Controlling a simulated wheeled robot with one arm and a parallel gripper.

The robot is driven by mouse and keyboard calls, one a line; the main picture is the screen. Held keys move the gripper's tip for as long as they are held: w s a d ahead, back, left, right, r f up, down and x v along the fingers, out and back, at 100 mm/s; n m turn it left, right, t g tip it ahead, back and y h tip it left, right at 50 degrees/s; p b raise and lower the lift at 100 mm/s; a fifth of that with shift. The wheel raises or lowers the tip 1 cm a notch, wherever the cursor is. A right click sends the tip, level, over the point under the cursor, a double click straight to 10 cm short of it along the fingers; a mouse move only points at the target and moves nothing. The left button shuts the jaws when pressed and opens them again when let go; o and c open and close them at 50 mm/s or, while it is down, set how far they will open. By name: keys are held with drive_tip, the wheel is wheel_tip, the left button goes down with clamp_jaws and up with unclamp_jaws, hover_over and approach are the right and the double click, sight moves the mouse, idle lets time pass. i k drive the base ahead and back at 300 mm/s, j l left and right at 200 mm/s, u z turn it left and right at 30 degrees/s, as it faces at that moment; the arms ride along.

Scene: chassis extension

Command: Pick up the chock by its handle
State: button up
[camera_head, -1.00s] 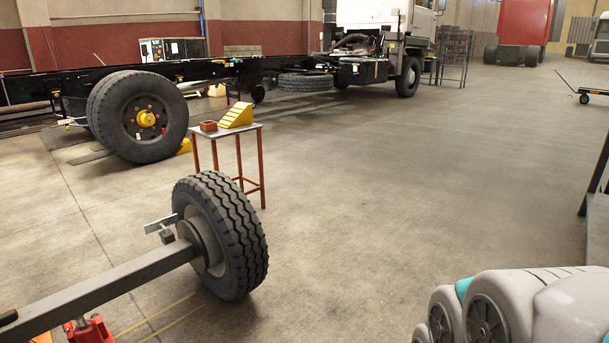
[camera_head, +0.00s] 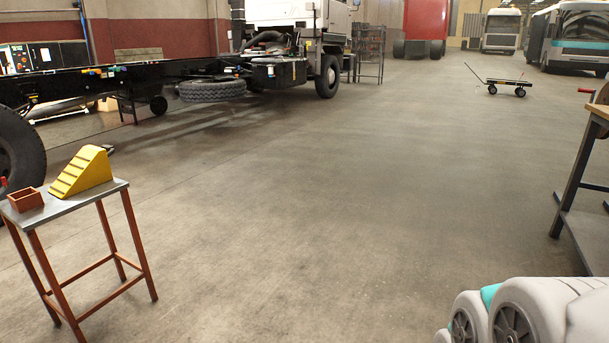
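A yellow wedge-shaped chock (camera_head: 82,172) with a stepped face sits on a small table (camera_head: 88,196) with a grey top and red-brown legs, at the left of the head view. I cannot make out its handle. A small red-brown open box (camera_head: 24,199) stands on the same table, left of the chock. My gripper is not in view. Grey and teal rounded parts of my own body show at the lower right.
The floor (camera_head: 300,200) is clear between the table and the workbench (camera_head: 590,160) at the right edge. A truck chassis (camera_head: 130,75) with a wheel stands behind the table at left. A low cart (camera_head: 497,84) stands far right.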

sight(90, 167)
drive_tip(key=i+u, duration=0.35)
drive_tip(key=i, duration=0.25)
drive_tip(key=i+l+u, duration=0.2)
drive_tip(key=i+u, duration=0.2)
drive_tip(key=i, duration=0.15)
